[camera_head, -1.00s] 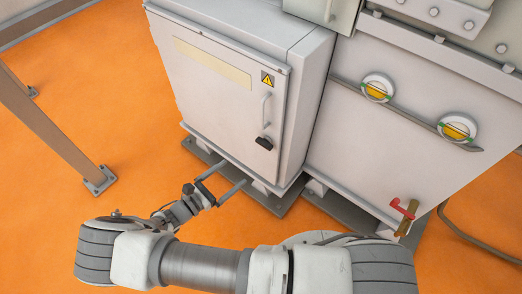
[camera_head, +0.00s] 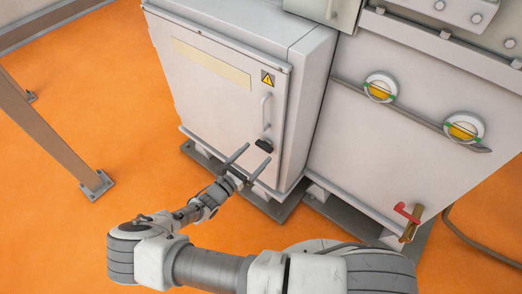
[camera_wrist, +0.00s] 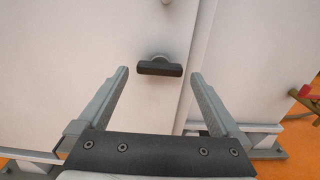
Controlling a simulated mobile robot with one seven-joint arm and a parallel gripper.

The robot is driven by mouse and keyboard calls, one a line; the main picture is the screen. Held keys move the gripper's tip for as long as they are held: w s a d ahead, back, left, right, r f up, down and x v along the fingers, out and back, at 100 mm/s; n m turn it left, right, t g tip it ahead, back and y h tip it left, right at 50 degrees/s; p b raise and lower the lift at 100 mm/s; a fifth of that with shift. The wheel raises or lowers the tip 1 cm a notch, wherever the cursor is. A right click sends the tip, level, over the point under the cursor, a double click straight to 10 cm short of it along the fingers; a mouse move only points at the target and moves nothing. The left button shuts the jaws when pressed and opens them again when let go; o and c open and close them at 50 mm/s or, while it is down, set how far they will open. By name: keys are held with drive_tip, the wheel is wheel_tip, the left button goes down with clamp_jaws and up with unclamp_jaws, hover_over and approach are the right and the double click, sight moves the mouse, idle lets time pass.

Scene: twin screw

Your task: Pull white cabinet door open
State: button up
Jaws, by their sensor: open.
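The white cabinet door (camera_head: 205,95) is shut, with a yellow warning sign near its top right. A grey vertical bar handle (camera_head: 265,111) is on its right side. A black latch knob (camera_head: 264,145) sits just below that handle; it also shows in the wrist view (camera_wrist: 160,69), top centre. My gripper (camera_head: 252,157) is open and empty, in front of the lower right of the door. In the wrist view my gripper's fingers (camera_wrist: 158,78) stand on either side of the black knob in the picture. I see no contact with it.
A larger white machine (camera_head: 400,150) stands right of the cabinet, with two yellow round gauges (camera_head: 463,128) and a red-handled valve (camera_head: 407,213). A grey-brown post (camera_head: 55,125) stands at the left. Orange floor (camera_head: 60,235) is open at the left and front.

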sight(262, 148)
drive_tip(key=shift+b+x, duration=0.3)
drive_tip(key=shift+x, duration=1.6)
clamp_jaws()
